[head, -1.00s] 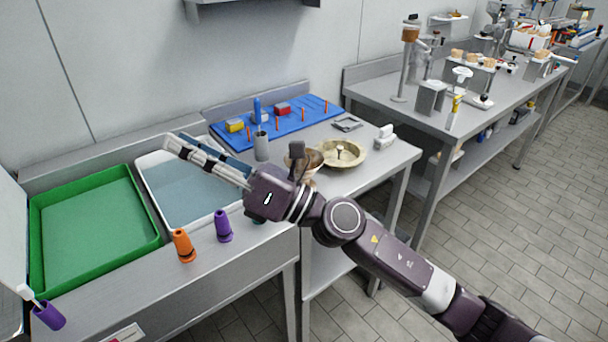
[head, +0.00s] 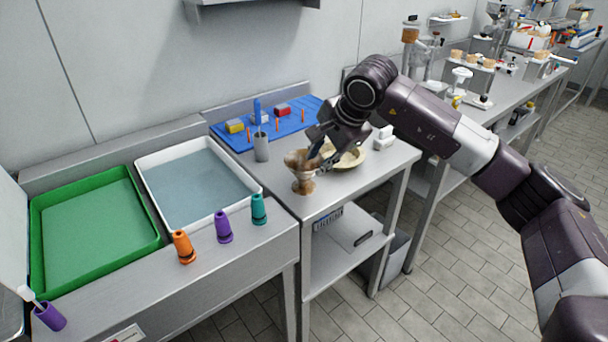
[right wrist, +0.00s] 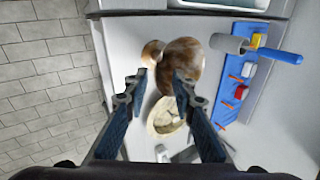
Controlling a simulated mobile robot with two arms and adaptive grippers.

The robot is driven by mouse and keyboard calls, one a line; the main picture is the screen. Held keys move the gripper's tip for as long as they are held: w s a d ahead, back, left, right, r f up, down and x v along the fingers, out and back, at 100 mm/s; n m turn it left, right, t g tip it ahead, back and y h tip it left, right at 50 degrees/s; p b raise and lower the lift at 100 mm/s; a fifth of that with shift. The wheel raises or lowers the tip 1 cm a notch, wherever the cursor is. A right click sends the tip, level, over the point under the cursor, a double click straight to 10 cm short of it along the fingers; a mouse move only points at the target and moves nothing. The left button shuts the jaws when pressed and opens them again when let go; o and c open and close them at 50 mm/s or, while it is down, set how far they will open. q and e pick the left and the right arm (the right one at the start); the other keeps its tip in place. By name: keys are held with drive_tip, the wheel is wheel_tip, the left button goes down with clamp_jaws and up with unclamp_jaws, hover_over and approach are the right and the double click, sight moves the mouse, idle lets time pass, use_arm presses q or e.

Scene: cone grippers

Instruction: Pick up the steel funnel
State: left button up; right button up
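A funnel-shaped piece (head: 303,185), mottled brown and whitish rather than plain steel, stands upright with its wide mouth up near the front edge of the metal table. It also shows in the right wrist view (right wrist: 182,58), just beyond the fingertips. My right gripper (head: 322,145) is above and beside its mouth on the right. In the right wrist view the two blue-padded fingers of the gripper (right wrist: 159,74) are apart with nothing held between them. I cannot tell whether a finger touches the funnel. My left gripper is not in view.
A pale bowl (head: 350,160) stands right behind the funnel. A grey cylinder (head: 261,150) with a blue handle is to the left. A blue board (head: 262,138) with blocks and orange pegs lies behind. Orange (head: 183,246), purple (head: 223,227) and teal (head: 259,209) cones line the left table's front.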

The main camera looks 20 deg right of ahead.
sight(313, 172)
drive_tip(key=x, duration=0.2)
drive_tip(key=p+x, duration=0.1)
drive_tip(key=x, duration=0.2)
drive_tip(key=shift+d+f, duration=0.2)
drive_tip(key=shift+f, duration=0.2)
drive_tip(key=shift+w+f, duration=0.15)
drive_tip(key=shift+f, duration=0.15)
drive_tip(key=shift+c, duration=0.5)
clamp_jaws()
